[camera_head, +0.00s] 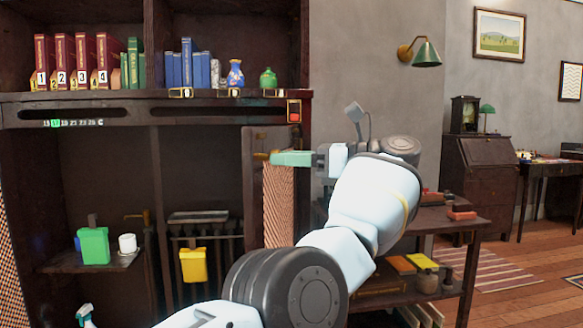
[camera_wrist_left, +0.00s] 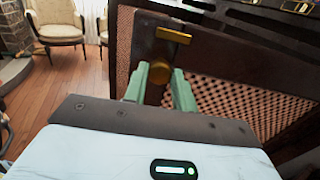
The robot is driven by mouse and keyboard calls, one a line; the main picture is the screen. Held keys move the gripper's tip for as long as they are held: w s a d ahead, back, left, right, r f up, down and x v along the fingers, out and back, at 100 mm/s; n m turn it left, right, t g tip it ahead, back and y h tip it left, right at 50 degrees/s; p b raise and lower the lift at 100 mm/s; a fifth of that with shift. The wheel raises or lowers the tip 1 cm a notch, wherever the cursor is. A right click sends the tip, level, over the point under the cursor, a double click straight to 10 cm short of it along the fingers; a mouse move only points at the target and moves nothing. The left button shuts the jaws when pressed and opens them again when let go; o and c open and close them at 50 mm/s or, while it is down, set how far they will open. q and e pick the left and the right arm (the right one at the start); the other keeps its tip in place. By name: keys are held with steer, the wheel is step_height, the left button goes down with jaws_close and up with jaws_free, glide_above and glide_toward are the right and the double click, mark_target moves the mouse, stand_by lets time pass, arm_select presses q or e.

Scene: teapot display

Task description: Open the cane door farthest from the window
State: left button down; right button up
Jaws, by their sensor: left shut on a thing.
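A dark-framed cane door (camera_head: 278,205) stands swung outward at the right side of the cabinet, seen nearly edge-on. My left gripper (camera_head: 275,158) reaches it from the right, its green fingers at the upper part of the door. In the left wrist view, the fingers (camera_wrist_left: 160,85) are shut on the door's brass knob (camera_wrist_left: 159,73), with the cane panel (camera_wrist_left: 235,100) behind. A second cane door (camera_head: 7,275) shows partly at the left edge. My right gripper is not in view. The window does not show clearly.
The cabinet interior holds a green container (camera_head: 94,246), a white cup (camera_head: 127,243) and a yellow container (camera_head: 194,266). Books and vases line the shelf above. A low table (camera_head: 450,225) stands close behind my arm. Chairs (camera_wrist_left: 58,25) stand on open floor in the wrist view.

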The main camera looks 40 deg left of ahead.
arm_select(q)
steer(key=shift+w+d, duration=0.1)
stand_by(0.4)
steer(key=c, duration=1.1)
jaws_free()
